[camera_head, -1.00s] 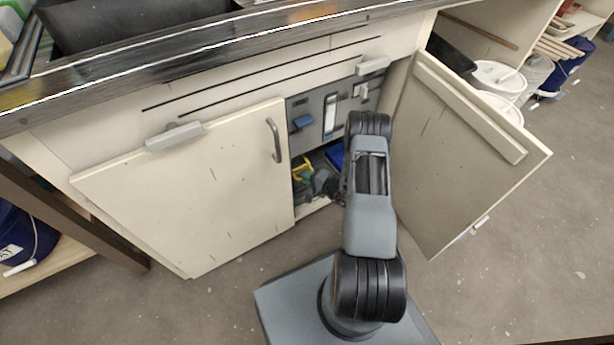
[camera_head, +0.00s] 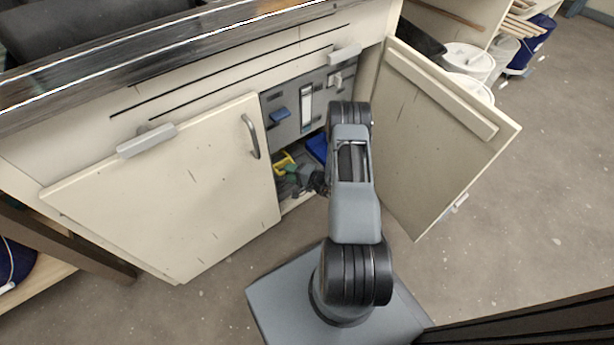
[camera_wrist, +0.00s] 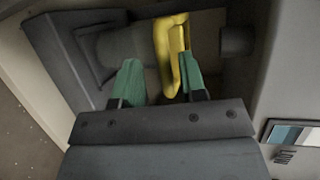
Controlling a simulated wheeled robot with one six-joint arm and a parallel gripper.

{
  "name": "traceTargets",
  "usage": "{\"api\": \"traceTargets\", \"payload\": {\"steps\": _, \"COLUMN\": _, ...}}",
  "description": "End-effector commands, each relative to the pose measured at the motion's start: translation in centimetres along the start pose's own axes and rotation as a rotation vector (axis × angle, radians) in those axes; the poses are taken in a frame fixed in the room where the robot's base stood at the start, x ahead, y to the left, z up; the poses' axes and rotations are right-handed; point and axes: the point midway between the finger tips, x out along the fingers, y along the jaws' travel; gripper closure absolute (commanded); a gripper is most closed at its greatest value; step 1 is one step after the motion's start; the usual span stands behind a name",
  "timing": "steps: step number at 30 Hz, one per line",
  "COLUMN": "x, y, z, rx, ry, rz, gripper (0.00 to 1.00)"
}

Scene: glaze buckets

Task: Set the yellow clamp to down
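The yellow clamp (camera_head: 283,162) is a looped handle low inside the open cabinet. In the wrist view the clamp (camera_wrist: 162,40) stands lengthwise up the picture, between a round grey pipe-like part on the left and a dark knob on the right. My gripper (camera_wrist: 158,62) has two green fingers spread apart. The lower part of the clamp reaches into the gap between them, close to the right finger. I cannot tell whether that finger touches it. In the head view my gripper (camera_head: 294,175) is inside the cabinet opening beside the clamp, partly hidden by my arm.
The left cabinet door (camera_head: 175,195) and the right door (camera_head: 430,140) flank the opening. A blue object (camera_head: 317,146) lies deeper inside. The dark counter edge (camera_head: 150,50) runs above. White buckets (camera_head: 468,60) stand at right.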

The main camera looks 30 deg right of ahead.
Motion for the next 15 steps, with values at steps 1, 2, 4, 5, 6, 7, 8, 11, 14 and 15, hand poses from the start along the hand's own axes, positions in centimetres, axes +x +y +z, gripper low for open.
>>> {"api": "traceTargets", "payload": {"steps": 1, "x": -1.0, "y": -0.3, "z": -0.1, "rx": 0.003, "ry": 0.004, "rz": 0.000, "gripper": 0.62}}
{"api": "traceTargets", "payload": {"steps": 2, "x": -1.6, "y": -0.3, "z": -0.1, "rx": 0.003, "ry": 0.005, "rz": -0.001, "gripper": 0.62}}
{"api": "traceTargets", "payload": {"steps": 4, "x": -3.0, "y": -0.3, "z": -0.1, "rx": 0.004, "ry": 0.007, "rz": 0.000, "gripper": 0.62}}
{"api": "traceTargets", "payload": {"steps": 5, "x": -3.7, "y": -0.3, "z": -0.1, "rx": 0.004, "ry": 0.005, "rz": 0.000, "gripper": 0.62}}
{"api": "traceTargets", "payload": {"steps": 6, "x": -4.5, "y": -0.3, "z": -0.1, "rx": 0.004, "ry": 0.007, "rz": 0.000, "gripper": 0.62}}
{"api": "traceTargets", "payload": {"steps": 7, "x": -5.2, "y": -0.3, "z": -0.1, "rx": 0.003, "ry": 0.006, "rz": 0.000, "gripper": 0.62}}
{"api": "traceTargets", "payload": {"steps": 8, "x": -5.8, "y": -0.3, "z": -0.1, "rx": 0.004, "ry": 0.006, "rz": 0.001, "gripper": 0.62}}
{"api": "traceTargets", "payload": {"steps": 11, "x": -7.7, "y": -0.3, "z": -0.1, "rx": 0.003, "ry": 0.006, "rz": 0.000, "gripper": 0.62}}
{"api": "traceTargets", "payload": {"steps": 14, "x": -9.4, "y": -0.2, "z": -0.1, "rx": 0.003, "ry": 0.005, "rz": 0.000, "gripper": 0.62}}
{"api": "traceTargets", "payload": {"steps": 15, "x": -10.0, "y": -0.2, "z": 0.0, "rx": 0.004, "ry": 0.005, "rz": 0.000, "gripper": 0.62}}
